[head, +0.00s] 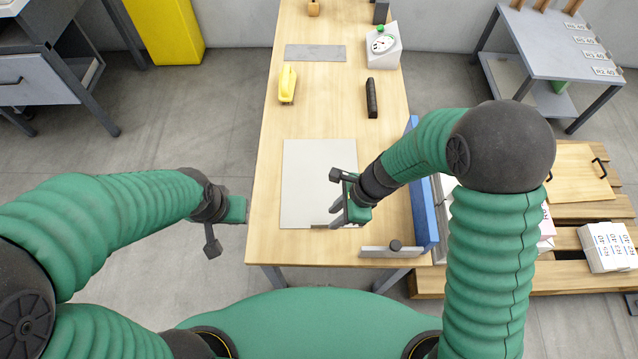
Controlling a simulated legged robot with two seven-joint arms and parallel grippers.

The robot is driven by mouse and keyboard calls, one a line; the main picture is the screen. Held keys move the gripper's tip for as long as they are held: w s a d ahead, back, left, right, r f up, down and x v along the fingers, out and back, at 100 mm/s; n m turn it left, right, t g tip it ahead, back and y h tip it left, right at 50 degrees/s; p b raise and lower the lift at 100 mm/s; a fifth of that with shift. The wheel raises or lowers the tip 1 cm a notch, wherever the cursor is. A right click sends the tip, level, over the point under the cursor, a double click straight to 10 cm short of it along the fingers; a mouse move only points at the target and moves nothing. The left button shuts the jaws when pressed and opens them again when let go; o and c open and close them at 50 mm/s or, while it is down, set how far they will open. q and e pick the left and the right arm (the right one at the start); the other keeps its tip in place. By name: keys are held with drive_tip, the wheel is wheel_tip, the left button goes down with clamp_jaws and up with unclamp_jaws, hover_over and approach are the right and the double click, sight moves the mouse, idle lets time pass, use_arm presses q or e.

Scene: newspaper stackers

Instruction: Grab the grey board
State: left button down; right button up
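A large light-grey board (305,180) lies flat on the near half of the wooden table (264,205). A smaller, darker grey plate (315,53) lies flat near the far end. My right gripper (338,197) is over the right part of the large board, its fingers spread apart with nothing seen between them. Its height above the board is hard to judge, and it hides part of the board's right edge. My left gripper (213,243) hangs beside the table's left edge, apart from both grey pieces. Its fingers are seen too edge-on to tell their opening.
A yellow stapler-like tool (287,84), a black bar (371,98) and a white scale (383,46) stand farther back. A blue rail (423,200) runs along the right edge. A grey metal strip (378,252) lies at the near right corner. A pallet (480,280) stands right.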

sight(324, 224)
drive_tip(key=shift+a+f, duration=0.35)
drive_tip(key=b+x, duration=0.2)
drive_tip(key=x, duration=0.3)
drive_tip(key=shift+r, duration=0.1)
drive_tip(key=shift+w+a, duration=0.15)
drive_tip(key=shift+a, duration=0.15)
drive_tip(key=shift+r, duration=0.1)
drive_tip(key=c, duration=0.4)
clamp_jaws()
drive_tip(key=shift+d, duration=0.2)
